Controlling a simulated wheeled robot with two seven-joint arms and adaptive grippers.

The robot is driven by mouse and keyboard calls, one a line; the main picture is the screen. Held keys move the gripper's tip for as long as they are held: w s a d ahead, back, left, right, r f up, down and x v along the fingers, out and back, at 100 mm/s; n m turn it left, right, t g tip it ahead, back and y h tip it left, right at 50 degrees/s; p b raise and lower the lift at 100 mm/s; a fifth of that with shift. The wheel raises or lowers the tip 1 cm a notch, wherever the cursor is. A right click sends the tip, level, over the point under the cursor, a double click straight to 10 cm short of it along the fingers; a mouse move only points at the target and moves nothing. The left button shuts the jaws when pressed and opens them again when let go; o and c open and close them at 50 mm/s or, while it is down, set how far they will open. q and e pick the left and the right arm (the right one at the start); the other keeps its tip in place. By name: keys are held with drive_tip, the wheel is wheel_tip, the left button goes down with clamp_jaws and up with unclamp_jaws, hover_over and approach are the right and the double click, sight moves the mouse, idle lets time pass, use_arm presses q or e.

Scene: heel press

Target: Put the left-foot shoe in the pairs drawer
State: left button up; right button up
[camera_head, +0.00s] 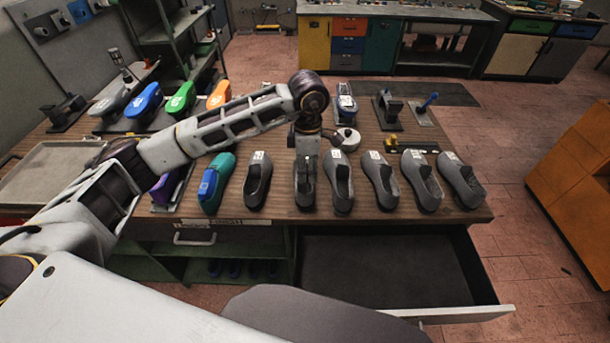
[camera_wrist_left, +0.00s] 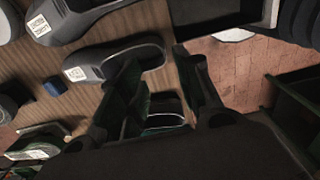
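Several grey shoes stand in a row along the front of the wooden bench, most with white labels, among them one at the left (camera_head: 257,182) and one at the right (camera_head: 461,182). My left gripper (camera_head: 305,172) points down over a grey shoe (camera_head: 304,199) in that row and hides part of it. In the left wrist view the fingers (camera_wrist_left: 165,92) stand apart, with a dark shape between them that I cannot make out clearly. A labelled grey shoe (camera_wrist_left: 140,54) lies beside them. The open drawer (camera_head: 385,268) below the bench looks empty. My right gripper is out of view.
A teal shoe (camera_head: 216,184) and a purple one (camera_head: 165,188) stand left of the row. A white round object (camera_head: 346,139) and small tools stand behind it. A grey tray (camera_head: 48,172) lies at the far left. An orange cabinet (camera_head: 575,180) stands at the right.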

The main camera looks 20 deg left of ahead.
sight(305, 195)
use_arm(q)
wheel_tip(305, 195, down, 7)
drive_tip(key=b, duration=0.2)
drive_tip(key=shift+b, duration=0.3)
drive_tip(key=shift+f, duration=0.15)
drive_tip(key=shift+s+a+f+b, duration=0.15)
drive_tip(key=shift+f+b, duration=0.2)
drive_tip(key=shift+f, duration=0.95)
drive_tip(key=shift+s+a+f+b, duration=0.15)
drive_tip(key=shift+f+b, duration=0.2)
drive_tip(key=shift+f, duration=0.9)
drive_tip(key=shift+c, duration=0.4)
clamp_jaws()
